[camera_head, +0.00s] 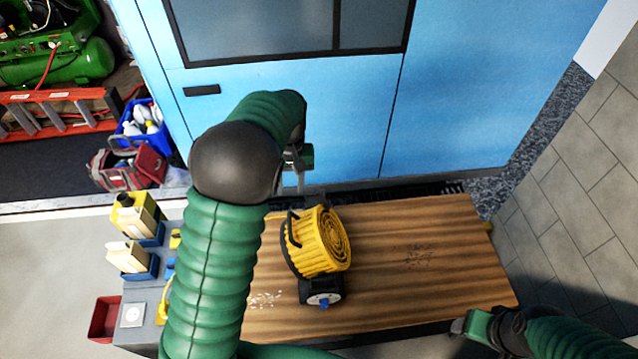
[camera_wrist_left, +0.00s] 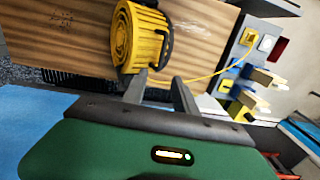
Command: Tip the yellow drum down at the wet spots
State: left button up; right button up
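The yellow drum (camera_head: 318,242) is a ribbed round blower on a black base, standing on the wooden bench top (camera_head: 385,300). A black handle curves along its side. Its spiral grille faces up and to the right. Pale speckles (camera_head: 264,299) lie left of its base, and dark speckles (camera_head: 418,256) lie to its right. My left gripper (camera_head: 292,183) is just behind the drum, towards the blue wall. In the left wrist view its fingers (camera_wrist_left: 160,78) are apart, with the drum (camera_wrist_left: 138,38) and handle just beyond them. My right gripper (camera_head: 466,326) is at the bench's front right corner; its fingers are unclear.
A yellow cord (camera_wrist_left: 208,76) runs from the drum to a grey side table (camera_head: 135,316) with yellow bottles (camera_head: 136,216) in blue trays. A blue cabinet wall (camera_head: 450,110) stands behind the bench.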

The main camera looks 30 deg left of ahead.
pick_arm(q)
jog(key=p, duration=0.2)
send_over(290, 224)
notch_tip(290, 224, down, 6)
jog(key=f, duration=0.3)
jog(key=f+p, duration=0.1)
jog(key=f, duration=0.5)
jog(key=shift+w+f+p, duration=0.25)
jog(key=shift+f+p, duration=0.05)
jog(key=shift+s+f, duration=0.15)
jog(key=shift+s, duration=0.25)
jog(key=shift+w+f, duration=0.1)
jog(key=shift+w, duration=0.1)
jog(key=c, duration=0.5)
jog(key=shift+c, duration=1)
grip_shut()
pick_arm(e)
jog(key=v, duration=0.4)
jog(key=shift+s+r, duration=0.3)
